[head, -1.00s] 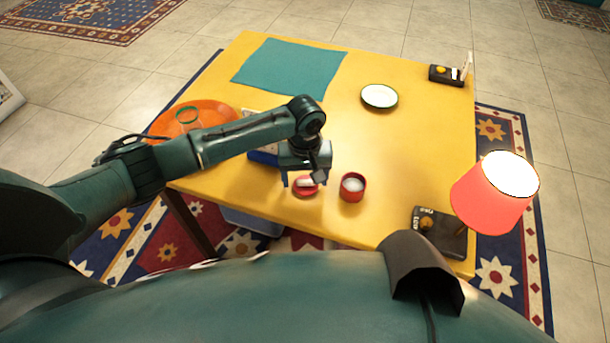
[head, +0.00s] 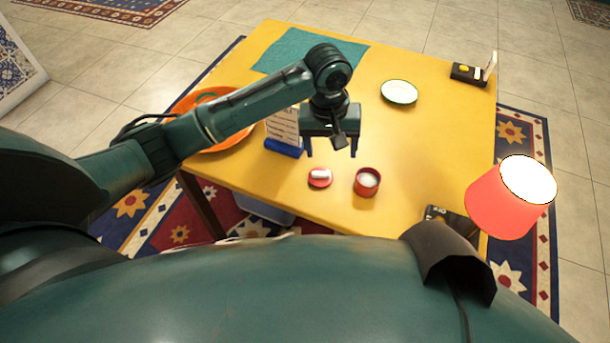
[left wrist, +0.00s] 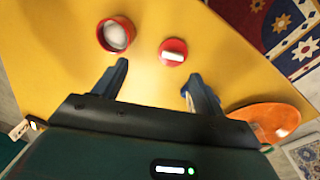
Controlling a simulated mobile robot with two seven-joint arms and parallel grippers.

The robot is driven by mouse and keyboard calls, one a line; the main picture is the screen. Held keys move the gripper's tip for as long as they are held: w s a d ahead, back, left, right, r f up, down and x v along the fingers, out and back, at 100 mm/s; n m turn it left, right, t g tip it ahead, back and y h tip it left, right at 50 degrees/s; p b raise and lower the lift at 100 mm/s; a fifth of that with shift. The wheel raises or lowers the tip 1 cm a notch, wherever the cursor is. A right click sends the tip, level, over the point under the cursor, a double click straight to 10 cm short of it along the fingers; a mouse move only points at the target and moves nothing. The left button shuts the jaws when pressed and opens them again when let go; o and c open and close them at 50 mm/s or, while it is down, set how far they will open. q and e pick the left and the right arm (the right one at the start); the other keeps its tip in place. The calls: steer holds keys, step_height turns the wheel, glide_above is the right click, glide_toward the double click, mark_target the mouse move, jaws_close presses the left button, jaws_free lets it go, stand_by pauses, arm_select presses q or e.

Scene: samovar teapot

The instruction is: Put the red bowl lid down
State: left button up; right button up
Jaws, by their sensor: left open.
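The red bowl lid (head: 320,177) lies flat on the yellow table (head: 430,150), with its pale handle on top. It also shows in the left wrist view (left wrist: 173,57). The red bowl (head: 367,182) stands uncovered just right of the lid, with white contents; in the left wrist view the bowl (left wrist: 115,35) is left of the lid. My left gripper (head: 332,154) is open and empty, raised above the table behind the lid; its two fingers (left wrist: 155,85) are spread apart and clear of the lid. My right gripper is not in view.
A card in a blue stand (head: 284,148) and an orange tray (head: 240,137) are left of the gripper. A white plate (head: 399,92) lies farther back. A red lamp (head: 495,205) and a dark box (head: 452,218) are at right. The table's middle right is clear.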

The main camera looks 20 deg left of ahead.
arm_select(q)
steer(key=s+d+f+h, duration=0.1)
steer(key=s+d+f+m+t+h, duration=0.1)
steer(key=d+f, duration=0.1)
steer(key=s+d+f+m, duration=0.1)
steer(key=d+f, duration=0.1)
steer(key=shift+s+d+h, duration=0.25)
steer(key=shift+s+h, duration=0.1)
steer(key=shift+h, duration=0.05)
steer(key=s+d+f+t+h, duration=0.1)
steer(key=s+d+m+t+h, duration=0.1)
steer(key=s+t, duration=0.1)
steer(key=shift+d+f, duration=0.2)
steer(key=shift+f, duration=0.15)
steer(key=s+a+f+m+t+y, duration=0.2)
steer(key=s+a+t, duration=0.4)
steer(key=s+a, duration=0.3)
steer(key=shift+s+a+f+m, duration=0.3)
steer(key=shift+s+m, duration=0.4)
steer(key=shift+s, duration=0.1)
